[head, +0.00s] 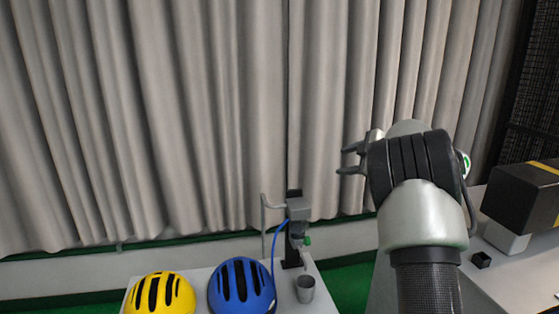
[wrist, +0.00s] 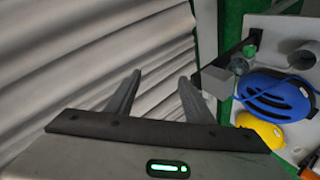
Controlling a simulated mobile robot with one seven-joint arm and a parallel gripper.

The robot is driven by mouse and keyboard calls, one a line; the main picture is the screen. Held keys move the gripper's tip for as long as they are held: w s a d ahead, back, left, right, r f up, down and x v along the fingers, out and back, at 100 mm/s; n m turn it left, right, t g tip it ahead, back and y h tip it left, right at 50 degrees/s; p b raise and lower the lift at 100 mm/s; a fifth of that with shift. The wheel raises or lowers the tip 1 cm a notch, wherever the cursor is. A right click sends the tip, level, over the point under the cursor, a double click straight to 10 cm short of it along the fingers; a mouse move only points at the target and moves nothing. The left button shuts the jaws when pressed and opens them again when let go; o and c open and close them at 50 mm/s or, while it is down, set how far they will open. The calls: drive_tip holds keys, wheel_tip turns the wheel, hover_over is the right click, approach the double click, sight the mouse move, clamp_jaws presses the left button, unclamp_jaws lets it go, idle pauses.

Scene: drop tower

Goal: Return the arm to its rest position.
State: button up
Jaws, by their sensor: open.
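My gripper (head: 350,160) is raised in front of the grey curtain in the head view, at the end of my arm on the right. Its two fingers point left and stand apart with nothing between them. In the wrist view my gripper (wrist: 155,92) also shows two separated fingers against the curtain folds. It touches nothing that I can see. My forearm and wrist hide part of the table and curtain behind them.
A yellow helmet (head: 161,294), a blue helmet (head: 241,286) and a grey cup (head: 305,289) sit on a pale table. A dispenser-like stand (head: 298,210) with a blue hose rises behind them. A black box with a yellow stripe (head: 524,196) stands at right, near a small black cube (head: 481,260).

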drive_tip(key=s+d+r+m+t+h, duration=0.2)
drive_tip(key=r+m, duration=0.1)
drive_tip(key=r, duration=0.5)
drive_tip(key=s+d+r+m+t+h, duration=0.2)
drive_tip(key=d+r+m+t, duration=0.1)
drive_tip(key=r, duration=0.4)
drive_tip(key=s+d+r+m+g+h, duration=0.1)
drive_tip(key=s+d+r+m+h, duration=0.15)
drive_tip(key=s+m+h, duration=0.6)
drive_tip(key=s+a+f+g+y, duration=0.2)
drive_tip(key=s+a+f, duration=0.3)
drive_tip(key=s, duration=0.8)
drive_tip(key=s+a+f+m+g+y, duration=0.1)
drive_tip(key=s+a+f+g, duration=0.3)
drive_tip(key=s, duration=0.9)
drive_tip(key=s+a+f+m+g+y, duration=0.1)
drive_tip(key=s+a+f+g+y, duration=0.2)
drive_tip(key=s+a+f, duration=0.5)
drive_tip(key=s+f+y, duration=0.1)
drive_tip(key=s+f, duration=0.1)
drive_tip(key=s, duration=0.3)
drive_tip(key=shift+f+g, duration=0.3)
